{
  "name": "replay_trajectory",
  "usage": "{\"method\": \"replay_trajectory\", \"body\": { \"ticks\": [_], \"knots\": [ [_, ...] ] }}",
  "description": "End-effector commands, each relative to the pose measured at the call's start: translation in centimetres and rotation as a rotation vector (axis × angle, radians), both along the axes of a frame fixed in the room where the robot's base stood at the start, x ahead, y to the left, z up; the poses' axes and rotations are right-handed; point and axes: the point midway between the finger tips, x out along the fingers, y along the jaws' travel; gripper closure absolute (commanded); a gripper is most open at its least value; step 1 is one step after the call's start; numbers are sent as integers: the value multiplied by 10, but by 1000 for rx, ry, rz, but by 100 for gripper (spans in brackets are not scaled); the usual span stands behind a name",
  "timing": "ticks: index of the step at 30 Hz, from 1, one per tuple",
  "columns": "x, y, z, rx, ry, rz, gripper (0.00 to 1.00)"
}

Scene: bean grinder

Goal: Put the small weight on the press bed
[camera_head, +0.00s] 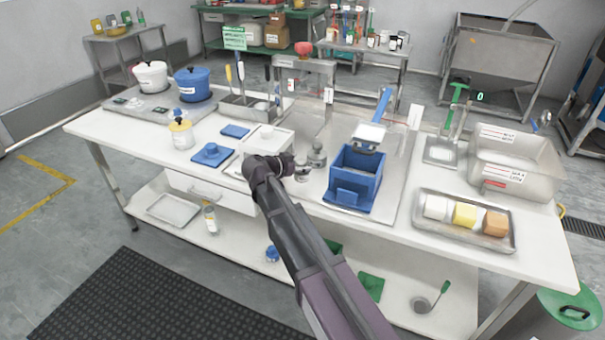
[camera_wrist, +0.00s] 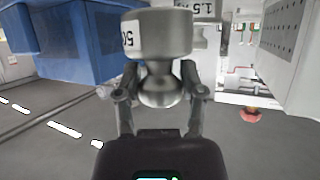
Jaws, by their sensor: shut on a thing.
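My gripper (camera_wrist: 160,85) is shut on a small grey metal weight (camera_wrist: 160,35) with a white label starting "50". The fingers hold its narrow knob. In the head view my gripper (camera_head: 288,164) is over the middle of the table, with the held weight (camera_head: 302,173) at its tip. A second metal weight (camera_head: 318,153), marked "1.5" in the wrist view (camera_wrist: 205,12), stands just beyond it. I cannot tell for certain which surface is the press bed. A grey metal frame (camera_head: 305,68) stands at the back of the table.
A blue box (camera_head: 356,178) with a blue-handled tool is close on the right. A white box (camera_head: 268,140) is behind my gripper, with blue pads (camera_head: 235,131) to its left. A tray of blocks (camera_head: 464,237) and a clear bin (camera_head: 516,163) occupy the right end.

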Motion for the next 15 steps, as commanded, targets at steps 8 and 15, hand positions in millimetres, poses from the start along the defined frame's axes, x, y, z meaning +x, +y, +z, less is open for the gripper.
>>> {"method": "replay_trajectory", "body": {
  "ticks": [8, 15],
  "knots": [
    [0, 0, 0, -1, -2, 1, 100],
    [11, 0, -1, -1, -1, 0, 100]
  ]
}}
